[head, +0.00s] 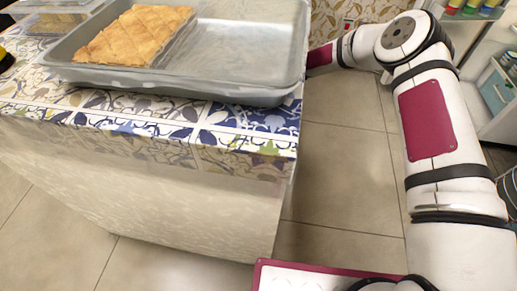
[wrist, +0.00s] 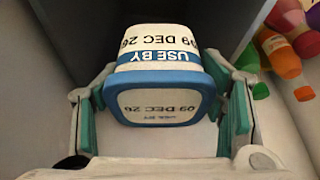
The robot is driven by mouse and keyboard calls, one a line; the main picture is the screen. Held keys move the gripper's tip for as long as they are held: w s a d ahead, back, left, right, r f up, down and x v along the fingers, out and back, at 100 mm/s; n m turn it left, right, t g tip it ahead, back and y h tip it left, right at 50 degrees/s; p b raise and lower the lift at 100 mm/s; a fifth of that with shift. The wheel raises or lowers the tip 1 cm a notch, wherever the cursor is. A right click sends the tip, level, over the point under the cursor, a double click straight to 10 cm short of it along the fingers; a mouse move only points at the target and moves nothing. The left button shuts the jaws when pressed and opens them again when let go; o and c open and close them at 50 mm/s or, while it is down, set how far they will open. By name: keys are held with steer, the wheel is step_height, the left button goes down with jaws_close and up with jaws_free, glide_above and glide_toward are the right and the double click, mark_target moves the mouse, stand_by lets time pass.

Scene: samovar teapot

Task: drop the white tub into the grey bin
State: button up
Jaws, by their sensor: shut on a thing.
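The white tub (wrist: 165,38) has a blue rim or lid and a "USE BY 09 DEC 26" label that reads upside down in the wrist view. My gripper (wrist: 163,78) is shut on it, with a green-padded finger on each side of the tub. In the head view neither the gripper nor the tub shows; my arm runs back past the counter's right side and out of sight. I cannot identify the grey bin for sure; dark grey surfaces (wrist: 60,30) lie behind the tub in the wrist view.
In the head view, a metal tray (head: 245,45) with a pastry (head: 135,35) sits on the patterned counter (head: 240,140). Shelves with a grey-blue box (head: 495,90) are at the right. Tiled floor (head: 340,165) lies between.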

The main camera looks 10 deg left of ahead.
steer(key=shift+f+b, duration=0.6)
steer(key=shift+f, duration=0.8)
steer(key=o, duration=1.5)
steer(key=shift+c, duration=0.2)
steer(key=v, duration=1.2)
steer(key=shift+s+d, duration=0.1)
